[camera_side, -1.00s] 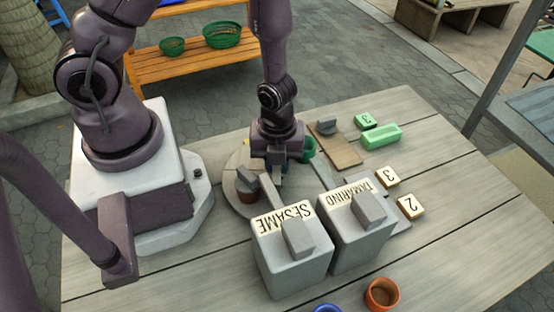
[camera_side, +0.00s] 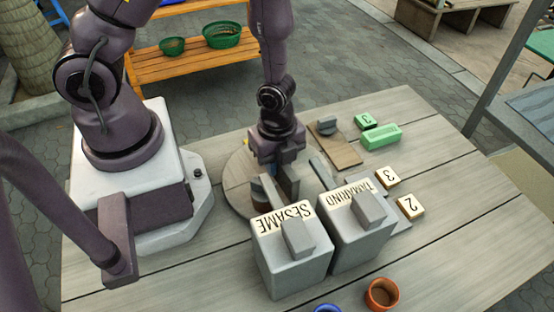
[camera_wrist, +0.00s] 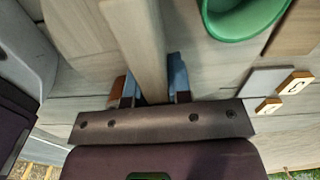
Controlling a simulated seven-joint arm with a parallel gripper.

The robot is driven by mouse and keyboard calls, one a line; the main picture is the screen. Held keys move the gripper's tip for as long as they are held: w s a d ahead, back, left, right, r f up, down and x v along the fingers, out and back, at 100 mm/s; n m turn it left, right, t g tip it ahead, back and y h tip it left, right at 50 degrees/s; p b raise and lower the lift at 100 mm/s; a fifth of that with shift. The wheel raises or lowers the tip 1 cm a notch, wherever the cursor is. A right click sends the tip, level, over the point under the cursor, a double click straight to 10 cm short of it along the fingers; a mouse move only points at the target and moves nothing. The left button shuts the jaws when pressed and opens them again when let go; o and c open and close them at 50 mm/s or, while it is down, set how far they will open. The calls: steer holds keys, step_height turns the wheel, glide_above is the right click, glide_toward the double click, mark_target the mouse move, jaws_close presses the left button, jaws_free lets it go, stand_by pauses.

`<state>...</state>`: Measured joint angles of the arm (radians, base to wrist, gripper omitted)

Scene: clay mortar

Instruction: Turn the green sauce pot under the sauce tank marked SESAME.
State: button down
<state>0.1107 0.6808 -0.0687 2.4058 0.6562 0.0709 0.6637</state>
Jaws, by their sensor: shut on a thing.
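The round wooden turntable (camera_side: 236,182) lies beside my base, behind the grey SESAME tank (camera_side: 290,262). The grey TAMARIND tank (camera_side: 358,246) stands right of it. My gripper (camera_side: 277,178) is low over the turntable. In the wrist view, my blue fingertips (camera_wrist: 155,88) are shut on a pale wooden bar (camera_wrist: 142,45). The green sauce pot (camera_wrist: 245,32) shows in the wrist view, right of the bar and apart from my fingers. It is hidden in the side view. A dark brown pot (camera_side: 261,198) is partly hidden behind the SESAME tank, so its exact place under the spout cannot be told.
Number tiles (camera_side: 410,207) and a green block (camera_side: 380,136) lie at the right of the table. A brown board (camera_side: 340,152) with a grey piece lies behind. An orange pot (camera_side: 382,294) stands at the front edge. The table's right side is clear.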

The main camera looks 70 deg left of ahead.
steer(key=shift+n, duration=18.5)
